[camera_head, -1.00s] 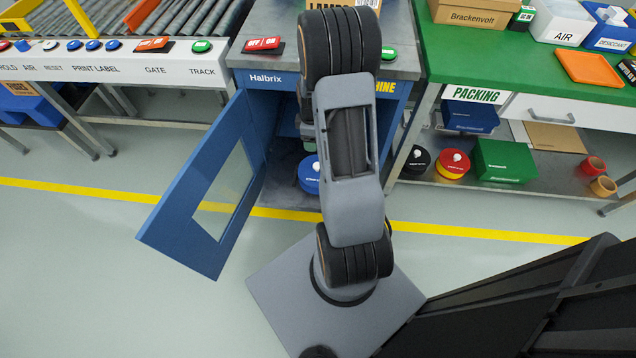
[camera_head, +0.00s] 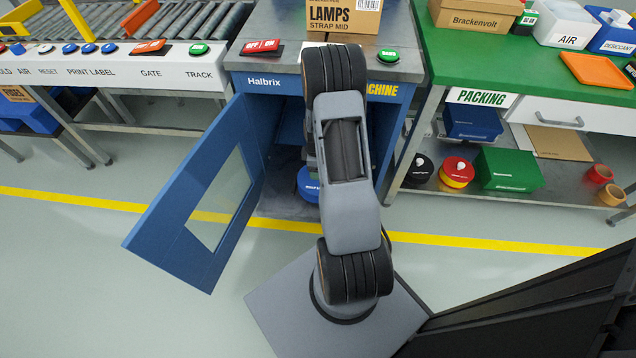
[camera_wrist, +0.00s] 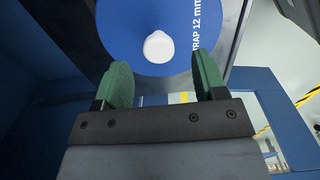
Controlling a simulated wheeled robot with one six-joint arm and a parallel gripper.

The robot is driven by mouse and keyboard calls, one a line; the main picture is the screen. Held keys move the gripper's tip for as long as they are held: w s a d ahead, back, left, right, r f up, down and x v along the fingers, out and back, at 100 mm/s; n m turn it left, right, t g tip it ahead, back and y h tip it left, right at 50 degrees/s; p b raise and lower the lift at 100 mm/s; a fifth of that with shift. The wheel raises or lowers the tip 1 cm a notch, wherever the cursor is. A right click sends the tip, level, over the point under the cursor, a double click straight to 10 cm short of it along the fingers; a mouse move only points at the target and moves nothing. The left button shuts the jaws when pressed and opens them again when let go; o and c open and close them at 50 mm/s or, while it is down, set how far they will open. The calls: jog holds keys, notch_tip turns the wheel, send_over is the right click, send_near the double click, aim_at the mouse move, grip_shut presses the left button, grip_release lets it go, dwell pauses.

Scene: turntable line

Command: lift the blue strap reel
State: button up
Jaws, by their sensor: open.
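The blue strap reel (camera_head: 309,186) sits inside the open blue cabinet under the machine, partly hidden by my arm in the head view. In the wrist view the reel (camera_wrist: 120,30) shows as a large blue disc with a white knob (camera_wrist: 158,46) and white print reading "STRAP 12 mm". My gripper (camera_wrist: 165,75) is open, its two green fingers pointing at the reel. The white knob appears between and just beyond the fingertips. I cannot tell whether the fingers touch the reel. In the head view the gripper is hidden behind my arm.
The cabinet door (camera_head: 200,200) with its window stands open to the left. The packing bench's lower shelf holds a black reel (camera_head: 420,168), a red and yellow reel (camera_head: 456,172) and a green box (camera_head: 508,170). Cabinet walls (camera_wrist: 45,70) are close around my gripper. The front floor is clear.

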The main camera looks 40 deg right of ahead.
notch_tip(320, 180, down, 4)
jog(key=shift+d+f+b, duration=0.1)
jog(key=shift+b, duration=0.7)
jog(key=shift+c, duration=0.5)
grip_shut()
